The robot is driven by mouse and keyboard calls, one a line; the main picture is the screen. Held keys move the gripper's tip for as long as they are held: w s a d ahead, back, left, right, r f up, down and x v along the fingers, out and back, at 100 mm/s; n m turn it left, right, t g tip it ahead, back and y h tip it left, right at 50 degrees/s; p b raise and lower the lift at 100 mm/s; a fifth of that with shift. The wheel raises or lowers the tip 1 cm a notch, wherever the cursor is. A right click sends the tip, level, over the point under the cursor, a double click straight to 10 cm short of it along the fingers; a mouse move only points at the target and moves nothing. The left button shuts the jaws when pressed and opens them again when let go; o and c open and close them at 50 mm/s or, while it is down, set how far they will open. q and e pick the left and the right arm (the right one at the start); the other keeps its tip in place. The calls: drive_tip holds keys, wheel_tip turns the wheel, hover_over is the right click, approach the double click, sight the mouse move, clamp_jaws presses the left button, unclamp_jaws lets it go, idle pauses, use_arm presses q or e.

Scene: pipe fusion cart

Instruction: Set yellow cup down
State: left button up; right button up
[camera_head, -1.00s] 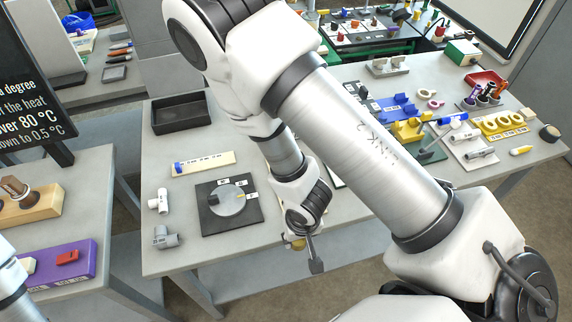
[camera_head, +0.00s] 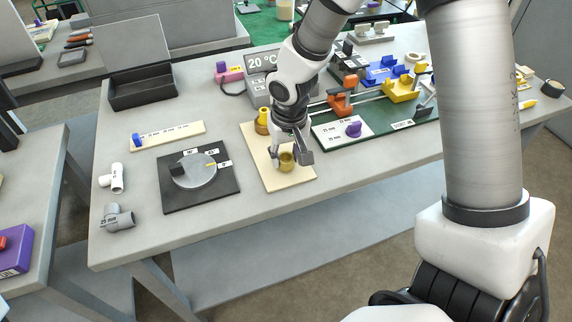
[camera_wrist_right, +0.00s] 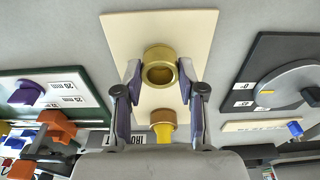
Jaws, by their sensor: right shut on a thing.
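The yellow cup (camera_head: 287,162) is a small mustard-yellow ring-shaped piece, hollow at the top. My right gripper (camera_head: 291,156) is shut on it, pointing down over the cream board (camera_head: 293,184). In the right wrist view the cup (camera_wrist_right: 159,52) sits upright between the two fingers (camera_wrist_right: 160,84), its dark opening facing the camera. It is at or just above the board; I cannot tell if it touches. A second yellow piece (camera_head: 263,120) stands at the board's back end and also shows in the wrist view (camera_wrist_right: 163,124). My left gripper is not in view.
A black plate with a grey dial (camera_head: 195,171) lies left of the board. A green-edged mat (camera_head: 379,143) with a white card and purple piece (camera_head: 353,129) lies right. The 20 °C device (camera_head: 262,61) stands behind. The front table edge is close.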

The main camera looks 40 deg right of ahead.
drive_tip(key=shift+a+f, duration=0.1)
drive_tip(key=shift+f, duration=0.6)
drive_tip(key=shift+r, duration=0.15)
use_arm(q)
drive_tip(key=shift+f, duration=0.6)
use_arm(e)
drive_tip(key=o, duration=1.2)
drive_tip(key=shift+c, duration=0.2)
drive_tip(key=shift+r, duration=0.2)
use_arm(q)
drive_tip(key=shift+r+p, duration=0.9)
drive_tip(key=shift+p, duration=0.05)
use_arm(e)
wheel_tip(320, 180, up, 12)
drive_tip(key=s, duration=0.1)
drive_tip(key=shift+s+f, duration=0.2)
drive_tip(key=shift+s, duration=0.05)
drive_tip(key=shift+a, duration=0.1)
